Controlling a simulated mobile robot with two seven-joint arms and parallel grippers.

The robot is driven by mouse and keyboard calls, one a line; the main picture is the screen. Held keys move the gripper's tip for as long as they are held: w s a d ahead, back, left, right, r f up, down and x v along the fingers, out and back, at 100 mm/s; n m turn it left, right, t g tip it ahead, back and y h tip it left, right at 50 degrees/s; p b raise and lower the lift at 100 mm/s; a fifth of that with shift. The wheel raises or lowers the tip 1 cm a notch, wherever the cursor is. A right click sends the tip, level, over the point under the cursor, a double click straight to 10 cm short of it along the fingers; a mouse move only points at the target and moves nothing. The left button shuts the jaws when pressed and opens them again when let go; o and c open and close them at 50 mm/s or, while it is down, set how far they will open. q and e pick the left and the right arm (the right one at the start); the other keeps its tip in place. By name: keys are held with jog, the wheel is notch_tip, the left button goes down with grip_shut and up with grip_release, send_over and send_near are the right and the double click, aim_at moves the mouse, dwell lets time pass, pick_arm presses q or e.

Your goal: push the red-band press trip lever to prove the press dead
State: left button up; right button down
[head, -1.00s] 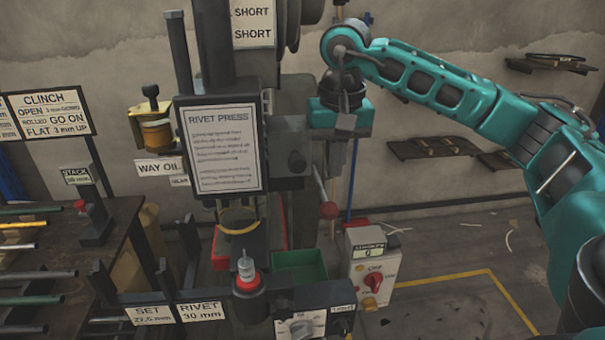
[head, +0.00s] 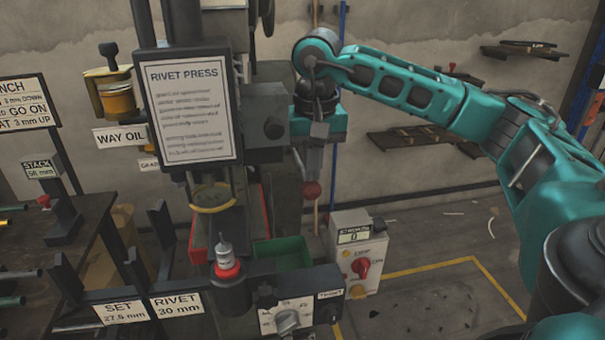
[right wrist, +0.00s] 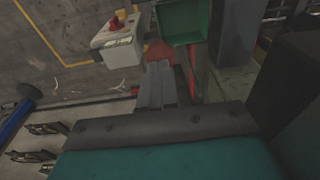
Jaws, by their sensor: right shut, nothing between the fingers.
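The rivet press (head: 193,108) stands in the middle of the head view, with a red band (head: 227,271) around a small post at its front. Its trip lever ends in a red ball knob (head: 312,190) on a thin rod to the right of the press body. My right gripper (head: 314,172) points down, shut and empty, with its tips at the knob. In the right wrist view the shut fingers (right wrist: 157,72) partly cover the red knob (right wrist: 159,50). I cannot tell whether they touch it. My left gripper is not in view.
A white control box (head: 354,255) with a red switch and a counter reading 0 stands right of the lever. A green bin (head: 283,253) sits beside the press. A dial panel (head: 287,316) is in front. A bench with rods (head: 75,265) is at left. Floor at right is mostly clear.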

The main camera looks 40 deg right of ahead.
aim_at(313, 185)
jog(key=shift+f, duration=0.1)
jog(key=shift+s+a+f+b, duration=0.1)
jog(key=shift+s+f+b, duration=0.05)
jog(key=shift+f+b, duration=0.55)
jog(key=shift+f, duration=0.1)
jog(key=shift+s+f+b, duration=0.1)
jog(key=shift+f+b, duration=0.45)
jog(key=shift+f, duration=0.35)
jog(key=shift+f+b, duration=0.65)
jog(key=shift+f, duration=0.25)
